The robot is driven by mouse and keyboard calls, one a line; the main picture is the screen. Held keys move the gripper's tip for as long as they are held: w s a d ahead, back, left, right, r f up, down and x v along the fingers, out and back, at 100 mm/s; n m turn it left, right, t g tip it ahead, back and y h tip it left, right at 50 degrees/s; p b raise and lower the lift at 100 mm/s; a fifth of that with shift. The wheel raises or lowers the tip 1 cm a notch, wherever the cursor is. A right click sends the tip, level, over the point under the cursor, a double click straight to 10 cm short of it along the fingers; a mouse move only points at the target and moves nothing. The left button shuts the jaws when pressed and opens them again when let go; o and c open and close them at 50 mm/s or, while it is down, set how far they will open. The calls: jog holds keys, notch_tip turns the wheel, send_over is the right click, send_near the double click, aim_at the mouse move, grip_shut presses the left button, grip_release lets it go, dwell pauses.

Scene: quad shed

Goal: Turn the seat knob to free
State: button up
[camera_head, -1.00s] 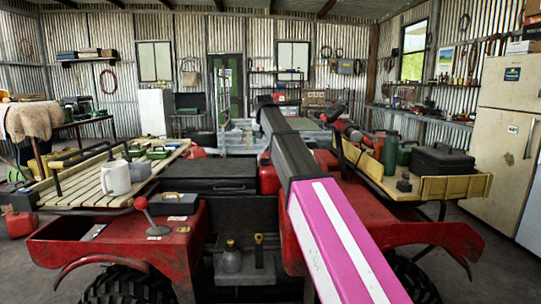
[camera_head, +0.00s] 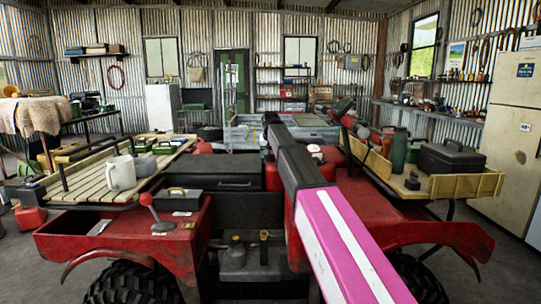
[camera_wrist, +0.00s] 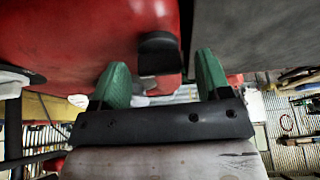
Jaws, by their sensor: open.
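In the wrist view a black knob (camera_wrist: 159,53) stands out beside a red body panel (camera_wrist: 80,45) and a dark grey surface (camera_wrist: 255,35), which looks like the seat. My gripper (camera_wrist: 162,75) has two green fingers spread wide apart. The knob shows between the fingers, closer to the left one. I cannot tell how far it is from the fingertips, nor which way it is turned. In the head view the red quad (camera_head: 130,240) stands in front of me. My pink and black arm reaches over it and hides my gripper, and I cannot make out the knob there.
The right rack (camera_head: 465,185) carries a black toolbox (camera_head: 452,158) and a green flask (camera_head: 399,150). A red lever (camera_head: 147,200) rises from the near left fender. A grey trailer (camera_head: 240,138) stands behind.

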jog(key=shift+f, duration=0.1)
jog(key=c, duration=0.9)
jog(key=shift+n, duration=0.4)
jog(key=n+y, duration=0.1)
jog(key=n, duration=0.3)
jog(key=shift+w+d+y, duration=0.1)
jog(key=shift+y, duration=0.3)
jog(key=n, duration=0.2)
jog(key=n+g+y, duration=0.1)
jog(key=n, duration=0.1)
jog(key=shift+n+y, duration=0.3)
jog(key=n+g, duration=0.1)
jog(key=n, duration=0.3)
jog(key=shift+w+g+y, duration=0.15)
jog(key=shift+g+y, duration=0.25)
jog(key=n+g, duration=0.1)
jog(key=n, duration=0.3)
jog(key=shift+g, duration=0.3)
jog(key=shift+n, duration=0.4)
